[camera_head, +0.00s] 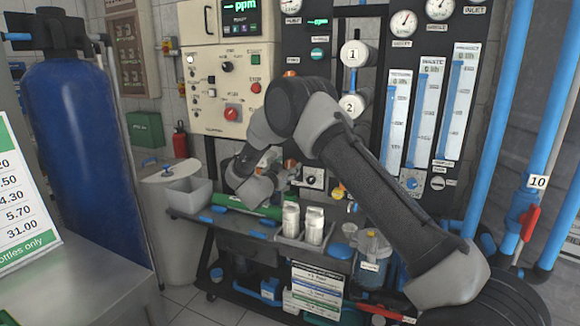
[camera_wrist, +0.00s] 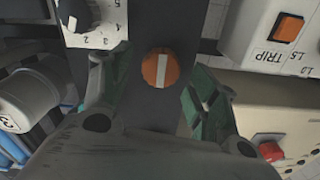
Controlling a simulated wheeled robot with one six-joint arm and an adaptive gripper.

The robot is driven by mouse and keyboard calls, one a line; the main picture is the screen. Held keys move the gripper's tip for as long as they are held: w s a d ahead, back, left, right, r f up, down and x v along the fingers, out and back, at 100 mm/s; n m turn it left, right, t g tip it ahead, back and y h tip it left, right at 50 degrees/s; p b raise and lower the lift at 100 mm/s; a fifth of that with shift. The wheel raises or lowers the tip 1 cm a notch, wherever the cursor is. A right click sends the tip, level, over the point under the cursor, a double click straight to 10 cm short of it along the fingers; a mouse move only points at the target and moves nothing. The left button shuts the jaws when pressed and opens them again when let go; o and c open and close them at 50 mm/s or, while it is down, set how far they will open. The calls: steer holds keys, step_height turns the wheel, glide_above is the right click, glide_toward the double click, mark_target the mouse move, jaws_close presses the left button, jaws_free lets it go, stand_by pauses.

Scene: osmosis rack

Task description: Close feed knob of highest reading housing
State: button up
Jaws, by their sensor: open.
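In the wrist view, an orange round feed knob (camera_wrist: 160,68) with a white stripe sits on a dark upright panel. My gripper (camera_wrist: 154,78) is open, with its green-padded fingers on either side of this knob; I cannot tell whether they touch it. A white housing marked 3 (camera_wrist: 27,95) lies left of the knob. In the head view, housing 1 (camera_head: 353,54) and housing 2 (camera_head: 351,106) are stacked on the rack, and my arm hides the one below. Another orange knob (camera_head: 290,73) shows left of housing 1. My gripper's fingertips are mostly hidden there.
A box with an orange TRIP switch (camera_wrist: 286,27) is at the right. A cart (camera_head: 236,222) with white bottles stands below my arm. Flow tubes (camera_head: 427,110) are at the right.

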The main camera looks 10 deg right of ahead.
steer(key=shift+x, duration=1.3)
steer(key=shift+c, duration=0.2)
steer(key=c, duration=1)
